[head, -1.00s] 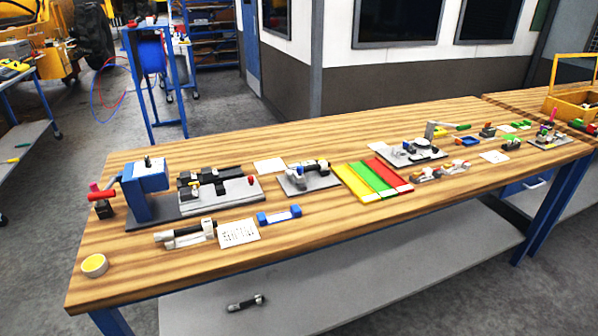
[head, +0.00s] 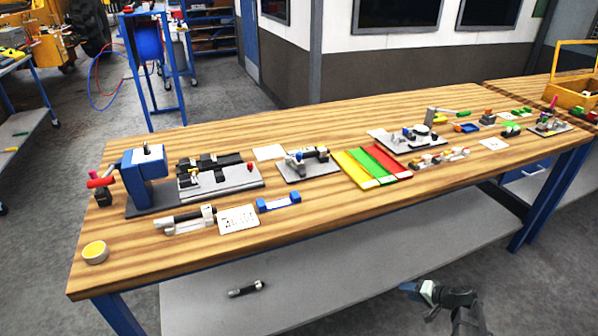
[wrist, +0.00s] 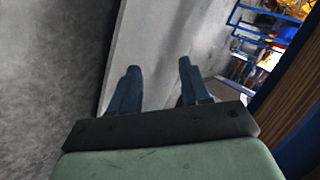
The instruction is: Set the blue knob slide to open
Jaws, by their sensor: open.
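My gripper (head: 410,288) is in front of the workbench, below its top at the lower right of the head view. In the wrist view my gripper (wrist: 157,68) has its two dark blue fingers apart with nothing between them. A grey plate with a small mechanism (head: 308,165) stands mid-bench, with what looks like a bluish knob on it. Another grey plate fixture (head: 407,139) farther right also carries small dark and bluish parts. At this size I cannot tell which is the blue knob slide, or its position. My gripper touches neither fixture.
The wooden workbench (head: 330,218) holds a blue press (head: 143,175), a red-knobbed slide plate (head: 220,180), a blue holder (head: 278,202) and yellow, green and red strips (head: 372,166). A lower shelf (head: 320,270) lies beneath. The bench's front strip is largely clear.

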